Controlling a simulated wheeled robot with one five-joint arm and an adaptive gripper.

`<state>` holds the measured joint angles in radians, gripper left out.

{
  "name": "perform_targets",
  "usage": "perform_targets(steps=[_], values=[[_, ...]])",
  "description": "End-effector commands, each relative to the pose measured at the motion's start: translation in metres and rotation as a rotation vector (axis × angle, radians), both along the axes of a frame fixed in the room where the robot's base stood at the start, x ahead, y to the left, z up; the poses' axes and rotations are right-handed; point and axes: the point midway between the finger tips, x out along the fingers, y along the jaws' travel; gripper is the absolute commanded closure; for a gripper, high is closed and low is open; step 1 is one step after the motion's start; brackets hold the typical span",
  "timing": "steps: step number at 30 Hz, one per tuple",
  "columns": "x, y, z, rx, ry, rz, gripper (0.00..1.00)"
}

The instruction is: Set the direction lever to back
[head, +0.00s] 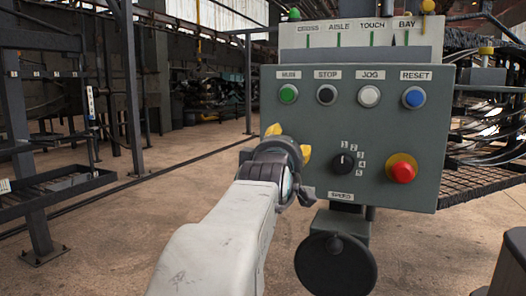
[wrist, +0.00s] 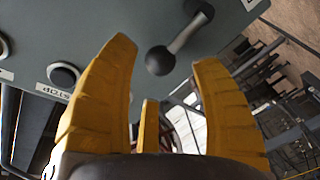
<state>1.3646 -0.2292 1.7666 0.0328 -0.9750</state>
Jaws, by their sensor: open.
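In the head view my gripper and arm hide the lever. My gripper (head: 289,142) is in front of the left part of the control panel (head: 330,115). Its yellow fingers are spread open, and nothing is between them. The ball knob lies ahead of the gap between the fingertips; whether a finger touches it I cannot tell.
The panel carries a green button (head: 288,93), a black stop button (head: 326,94), a white jog button (head: 370,95), a blue reset button (head: 414,97), a speed dial (head: 343,163) and a red knob (head: 401,170). A black handwheel (head: 336,263) sits below. Floor lies open at left.

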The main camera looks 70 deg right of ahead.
Motion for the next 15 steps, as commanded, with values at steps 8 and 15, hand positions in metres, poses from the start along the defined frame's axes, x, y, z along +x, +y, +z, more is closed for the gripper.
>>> perform_targets(steps=[8,15], values=[[0.005,-0.024,-0.002,0.002,-0.001,0.0,0.41],[0.008,-0.04,0.0,0.001,-0.001,0.001,0.41]])
